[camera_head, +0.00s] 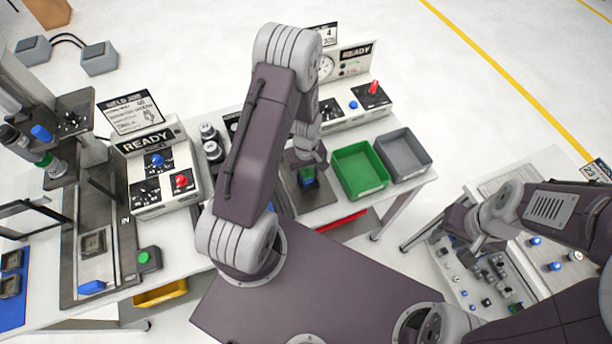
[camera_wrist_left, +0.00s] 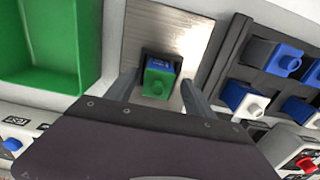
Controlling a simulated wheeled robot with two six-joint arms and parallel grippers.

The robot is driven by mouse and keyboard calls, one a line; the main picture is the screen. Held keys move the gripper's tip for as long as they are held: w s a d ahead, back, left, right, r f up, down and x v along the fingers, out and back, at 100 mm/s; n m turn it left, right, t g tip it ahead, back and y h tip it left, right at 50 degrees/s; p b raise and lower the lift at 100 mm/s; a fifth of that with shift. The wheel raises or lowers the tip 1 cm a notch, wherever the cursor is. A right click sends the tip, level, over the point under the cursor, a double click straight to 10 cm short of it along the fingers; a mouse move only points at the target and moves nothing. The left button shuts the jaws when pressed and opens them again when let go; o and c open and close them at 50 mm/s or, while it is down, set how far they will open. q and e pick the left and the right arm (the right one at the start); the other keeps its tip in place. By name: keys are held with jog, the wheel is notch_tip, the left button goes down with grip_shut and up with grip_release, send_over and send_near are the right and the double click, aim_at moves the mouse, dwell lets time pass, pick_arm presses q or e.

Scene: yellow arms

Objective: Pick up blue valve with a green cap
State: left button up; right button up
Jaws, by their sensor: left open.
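The blue valve with a green cap (camera_wrist_left: 158,80) sits in a dark holder on a metal plate (camera_wrist_left: 150,28) in the left wrist view. In the head view it shows as a small blue and green block (camera_head: 307,176) below the end of my left arm. My left gripper (camera_wrist_left: 158,95) is open, with one finger on each side of the valve. I cannot tell whether the fingers touch it. My right gripper (camera_head: 468,238) is over the small table at the right, and its fingers are not clear.
A green bin (camera_head: 360,170) and a grey bin (camera_head: 404,155) stand right of the plate. In the left wrist view a dark rack (camera_wrist_left: 236,70) holds several blue and white pieces close to the right finger. A READY control box (camera_head: 350,108) stands behind.

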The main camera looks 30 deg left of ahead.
pick_arm(q)
jog(key=shift+w+d+f, duration=0.15)
jog(key=shift+f, duration=0.1)
grip_shut()
jog(key=shift+r, duration=0.15)
